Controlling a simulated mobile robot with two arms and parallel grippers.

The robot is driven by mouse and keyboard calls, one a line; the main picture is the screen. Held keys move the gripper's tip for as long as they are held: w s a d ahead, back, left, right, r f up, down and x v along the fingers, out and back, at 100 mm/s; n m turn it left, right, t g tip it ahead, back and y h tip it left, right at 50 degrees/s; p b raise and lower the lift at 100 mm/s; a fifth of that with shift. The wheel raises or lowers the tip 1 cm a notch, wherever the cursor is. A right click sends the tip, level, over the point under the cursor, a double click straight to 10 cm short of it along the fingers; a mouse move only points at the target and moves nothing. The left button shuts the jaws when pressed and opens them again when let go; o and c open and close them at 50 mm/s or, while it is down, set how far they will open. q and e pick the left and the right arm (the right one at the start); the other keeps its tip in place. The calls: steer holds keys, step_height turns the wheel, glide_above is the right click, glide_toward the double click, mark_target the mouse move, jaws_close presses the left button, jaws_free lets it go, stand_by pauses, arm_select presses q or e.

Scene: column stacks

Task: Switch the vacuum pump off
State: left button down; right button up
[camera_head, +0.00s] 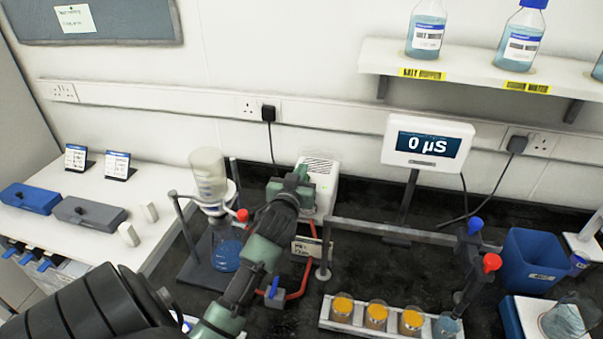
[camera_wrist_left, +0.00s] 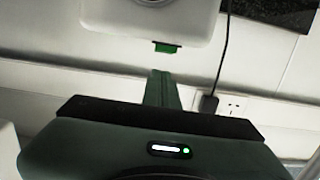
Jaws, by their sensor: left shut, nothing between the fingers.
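The vacuum pump appears to be the white vented box (camera_head: 320,178) at the back of the dark bench; my left arm partly hides it in the head view. In the left wrist view the white housing (camera_wrist_left: 125,22) fills the top, with a small green switch (camera_wrist_left: 165,47) at its edge. My left gripper (camera_head: 300,174) is in front of the pump, its fingers shut and empty. In the wrist view the closed fingers (camera_wrist_left: 160,74) point at the green switch, with a small gap showing between them in the picture. My right gripper is not in view.
A glass filter bottle on a stand (camera_head: 226,250) is left of my arm. A conductivity display (camera_head: 428,144) reading 0 µS stands to the right. A rack of columns with orange tops (camera_head: 340,318) is in front, and a blue bin (camera_head: 532,260) stands at right.

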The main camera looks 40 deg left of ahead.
arm_select(q)
steer(key=shift+f, duration=0.85)
steer(key=shift+w+f, duration=0.1)
